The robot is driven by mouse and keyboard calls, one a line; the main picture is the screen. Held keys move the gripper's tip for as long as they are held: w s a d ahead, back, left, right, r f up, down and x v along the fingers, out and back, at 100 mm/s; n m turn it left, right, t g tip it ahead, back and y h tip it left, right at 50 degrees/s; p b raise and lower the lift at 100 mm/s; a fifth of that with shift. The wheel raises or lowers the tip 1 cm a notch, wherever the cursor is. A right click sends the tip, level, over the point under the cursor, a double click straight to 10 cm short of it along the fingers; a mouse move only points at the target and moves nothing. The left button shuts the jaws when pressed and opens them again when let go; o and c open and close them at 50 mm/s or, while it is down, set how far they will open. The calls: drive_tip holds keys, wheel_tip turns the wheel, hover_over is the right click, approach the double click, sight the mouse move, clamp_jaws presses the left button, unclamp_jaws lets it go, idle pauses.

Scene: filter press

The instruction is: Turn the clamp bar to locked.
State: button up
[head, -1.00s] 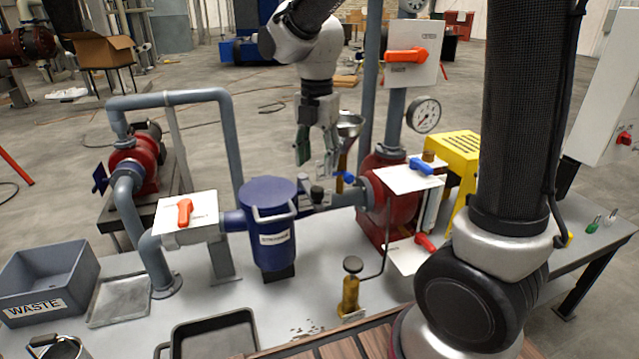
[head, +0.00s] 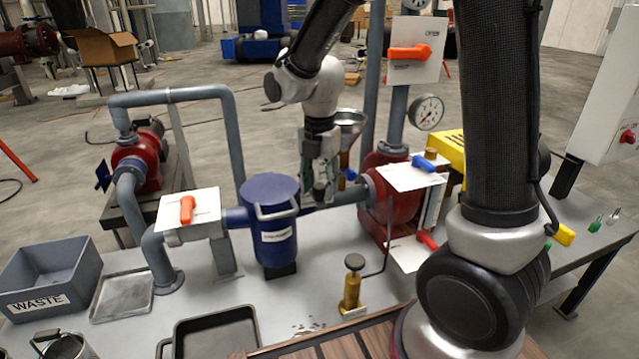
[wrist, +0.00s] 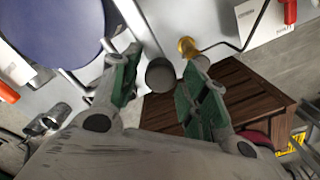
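My gripper (head: 320,196) points down just right of the blue strainer (head: 270,238), over the pipe between it and the red pump. In the wrist view my gripper (wrist: 160,68) has its two green-padded fingers spread apart. A dark round knob (wrist: 160,75) shows in the gap between the fingertips; I cannot tell how far below them it is, and no contact shows. The blue strainer's lid (wrist: 50,30) fills the wrist view's upper left.
A brass hand pump (head: 351,290) stands in front of the gripper. White plates carry an orange handle (head: 187,209) at left and a blue handle (head: 424,163) at right. A wooden board (head: 345,345) and a black tray (head: 215,335) lie at the front.

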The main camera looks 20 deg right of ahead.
clamp_jaws()
drive_tip(key=shift+a, duration=0.1)
drive_tip(key=w+a+m, duration=0.3)
drive_tip(key=a+m, duration=0.1)
drive_tip(key=m, duration=0.1)
drive_tip(key=w+a+m, duration=0.3)
drive_tip(key=m, duration=0.1)
drive_tip(key=w+a+m, duration=0.3)
drive_tip(key=a+m, duration=0.1)
drive_tip(key=m, duration=0.1)
drive_tip(key=shift+a+m, duration=0.3)
drive_tip(key=shift+a, duration=0.05)
drive_tip(key=shift+w+a+m, duration=0.15)
drive_tip(key=shift+w+m, duration=0.7)
drive_tip(key=shift+w, duration=0.05)
drive_tip(key=shift+w+a+m, duration=0.1)
drive_tip(key=shift+w+m, duration=0.75)
drive_tip(key=shift+w, duration=0.1)
